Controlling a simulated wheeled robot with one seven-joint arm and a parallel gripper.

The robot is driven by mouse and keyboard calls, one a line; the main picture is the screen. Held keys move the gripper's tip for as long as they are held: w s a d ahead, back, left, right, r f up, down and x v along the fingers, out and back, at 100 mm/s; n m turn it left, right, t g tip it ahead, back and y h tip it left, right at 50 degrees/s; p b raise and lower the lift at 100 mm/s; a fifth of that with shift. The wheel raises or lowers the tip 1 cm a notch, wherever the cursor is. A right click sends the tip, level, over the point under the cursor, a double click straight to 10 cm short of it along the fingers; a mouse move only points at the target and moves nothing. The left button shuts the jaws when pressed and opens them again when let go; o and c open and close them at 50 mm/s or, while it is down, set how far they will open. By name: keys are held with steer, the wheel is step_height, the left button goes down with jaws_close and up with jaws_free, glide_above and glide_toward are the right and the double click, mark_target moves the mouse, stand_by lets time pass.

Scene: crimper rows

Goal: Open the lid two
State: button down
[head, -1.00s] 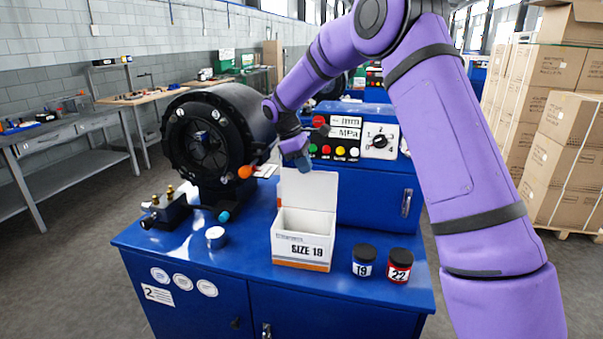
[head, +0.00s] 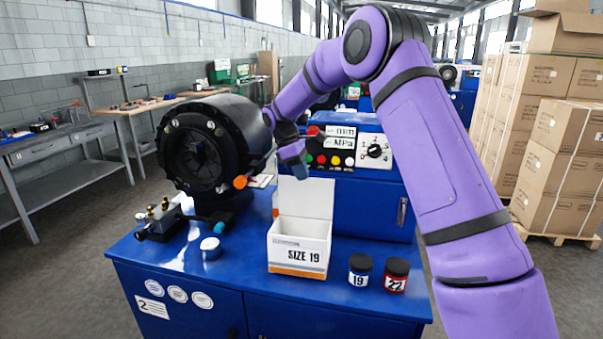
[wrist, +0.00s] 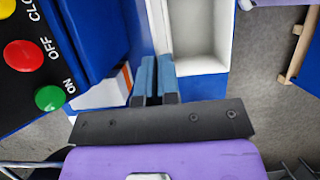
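The white box marked SIZE 19 (head: 297,257) stands on the blue cabinet. Its white lid (head: 306,198) stands upright at the back edge, and the box is open at the top. My gripper (head: 300,170) is at the lid's top edge in the head view. In the wrist view my blue fingers (wrist: 156,82) are nearly together, with only a thin gap. The pale lid edge (wrist: 158,25) runs up to the fingertips, and the box's empty inside (wrist: 198,35) lies to their right. I cannot tell whether the lid is between the fingers.
The black crimper (head: 205,150) with an orange-knobbed handle (head: 240,182) is at left. The button panel (head: 345,148) stands behind. The cabinet top (head: 250,285) is clear in front.

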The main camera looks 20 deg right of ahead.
steer(key=shift+f, duration=0.2)
stand_by(0.4)
steer(key=c, duration=1.3)
jaws_free()
steer(key=shift+r, duration=0.2)
steer(key=v, duration=1)
steer(key=shift+w+a+r, duration=0.1)
steer(key=shift+w+r, duration=0.05)
steer(key=shift+r, duration=0.1)
